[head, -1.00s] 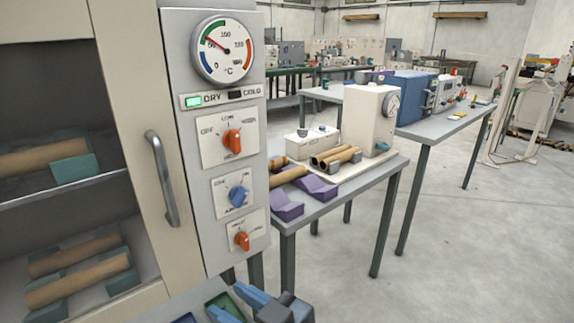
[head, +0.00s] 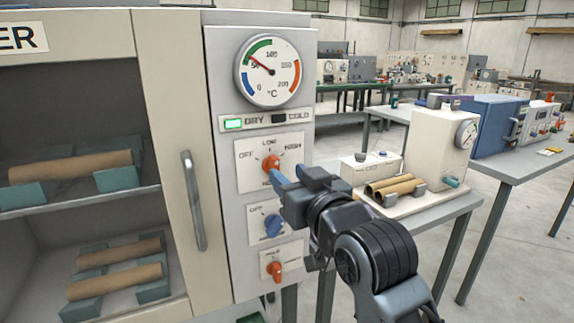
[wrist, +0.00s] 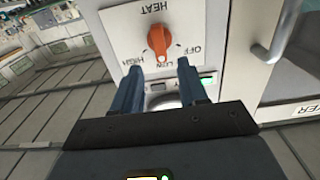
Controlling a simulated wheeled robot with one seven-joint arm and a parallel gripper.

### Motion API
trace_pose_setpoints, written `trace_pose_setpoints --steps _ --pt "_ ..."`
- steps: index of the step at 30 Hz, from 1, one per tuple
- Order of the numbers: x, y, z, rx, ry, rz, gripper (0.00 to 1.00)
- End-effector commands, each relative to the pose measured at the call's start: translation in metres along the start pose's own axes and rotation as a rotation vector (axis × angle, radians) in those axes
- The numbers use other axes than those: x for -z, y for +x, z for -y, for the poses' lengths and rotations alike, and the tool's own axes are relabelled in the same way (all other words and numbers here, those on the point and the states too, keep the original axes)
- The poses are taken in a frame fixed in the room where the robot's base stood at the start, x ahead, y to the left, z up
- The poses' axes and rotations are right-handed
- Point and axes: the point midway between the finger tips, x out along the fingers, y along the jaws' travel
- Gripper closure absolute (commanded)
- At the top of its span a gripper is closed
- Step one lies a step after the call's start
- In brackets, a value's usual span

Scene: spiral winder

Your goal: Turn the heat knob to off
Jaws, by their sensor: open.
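The heat knob (head: 271,163) is the top orange knob on the oven's grey control panel (head: 222,190). Its plate reads OFF at left, LOW at top and HIGH at right. In the wrist view, which is upside down, the knob (wrist: 158,42) stands upright on its HEAT plate, and its mark seems to face LOW. My gripper (head: 279,174) is in front of the panel at the lower edge of this knob. In the wrist view my gripper (wrist: 158,70) has two blue fingers spread apart and empty, with the knob just beyond the gap between them.
A blue knob (head: 273,227) and a lower orange knob (head: 274,271) sit below. The door handle (head: 194,200) stands out at left. A table with machines (head: 441,145) is at right.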

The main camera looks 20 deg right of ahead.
Motion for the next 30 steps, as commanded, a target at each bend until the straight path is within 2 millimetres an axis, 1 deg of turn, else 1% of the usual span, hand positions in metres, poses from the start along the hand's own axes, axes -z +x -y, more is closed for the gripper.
trace_pose_setpoints --steps 1,3,9,13,20,21,23,30 --pt "0.002 0.009 0.000 0.000 0.001 0.000 0.57" --pt "0.001 0.020 0.000 0.000 0.001 0.001 0.57" --pt "0.001 0.043 0.000 0.000 0.000 0.000 0.57" --pt "0.000 0.049 0.000 0.000 -0.001 0.000 0.57" --pt "0.000 0.050 0.000 0.000 -0.001 0.000 0.57" --pt "0.000 0.050 0.000 0.000 -0.001 0.000 0.58" --pt "0.000 0.050 0.000 0.000 -0.001 0.000 0.64" --pt "0.000 0.050 0.000 0.000 -0.001 0.000 0.87"
